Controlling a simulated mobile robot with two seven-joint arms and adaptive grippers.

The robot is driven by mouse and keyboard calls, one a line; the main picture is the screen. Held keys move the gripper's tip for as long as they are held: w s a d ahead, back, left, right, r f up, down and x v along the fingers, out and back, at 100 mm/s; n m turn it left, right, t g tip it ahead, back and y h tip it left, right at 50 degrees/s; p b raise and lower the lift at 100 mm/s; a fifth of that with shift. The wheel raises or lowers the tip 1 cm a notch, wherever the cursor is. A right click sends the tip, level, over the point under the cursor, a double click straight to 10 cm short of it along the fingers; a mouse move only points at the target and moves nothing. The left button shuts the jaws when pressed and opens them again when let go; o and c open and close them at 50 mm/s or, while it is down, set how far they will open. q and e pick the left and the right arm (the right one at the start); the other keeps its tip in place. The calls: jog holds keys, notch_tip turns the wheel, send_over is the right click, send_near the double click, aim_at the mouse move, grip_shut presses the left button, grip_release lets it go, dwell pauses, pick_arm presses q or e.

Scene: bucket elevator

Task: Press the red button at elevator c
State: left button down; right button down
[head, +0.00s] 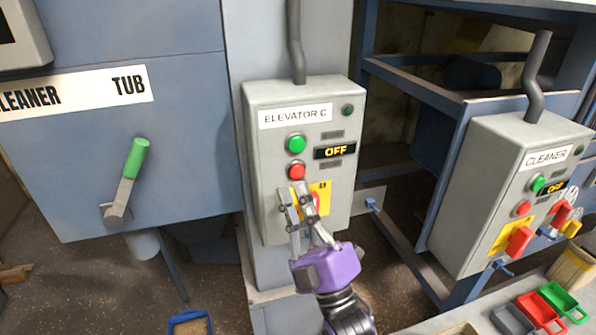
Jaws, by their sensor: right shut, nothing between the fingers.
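The elevator C control box (348,190) is a grey box on a grey post, labelled "ELEVATOR C". Its round red button (296,171) sits below a round green button (296,144). A display (335,152) beside them reads "OFF". My right gripper (292,187), with a purple body and grey fingers, reaches up from below. Its fingers are shut and empty, with the tips just below the red button in the picture. I cannot tell whether they touch the box. The fingers partly hide a yellow plate with a red switch (316,201). My left gripper is not in view.
A similar box labelled "CLEANER" (462,190) stands at the right, also reading "OFF", with padlocks and tags. A blue tub cleaner panel (185,100) with a green-handled lever (137,158) is at the left. Small coloured trays (538,308) lie at the bottom right.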

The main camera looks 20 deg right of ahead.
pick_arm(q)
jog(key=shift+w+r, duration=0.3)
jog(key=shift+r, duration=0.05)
pick_arm(e)
jog(key=s, duration=0.3)
jog(key=shift+w, duration=0.1)
notch_tip(320, 180, down, 25)
jog(key=d+m+g+h, duration=0.2)
jog(key=m+g+h, duration=0.2)
jog(key=m+g, duration=0.55)
pick_arm(q)
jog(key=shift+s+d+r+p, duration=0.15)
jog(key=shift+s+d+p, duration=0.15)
jog(key=shift+p, duration=0.45)
pick_arm(e)
jog(key=s+d+f+m+g+h, duration=0.1)
jog(key=s+f+g, duration=0.3)
jog(key=s+f, duration=0.6)
jog(key=s+d+f+m+g+h, duration=0.1)
jog(key=s+d+f+m+g, duration=0.3)
jog(key=s+f, duration=0.6)
jog(key=s, duration=0.4)
jog(key=shift+s+d+f, duration=0.15)
jog(key=shift+s+f, duration=0.2)
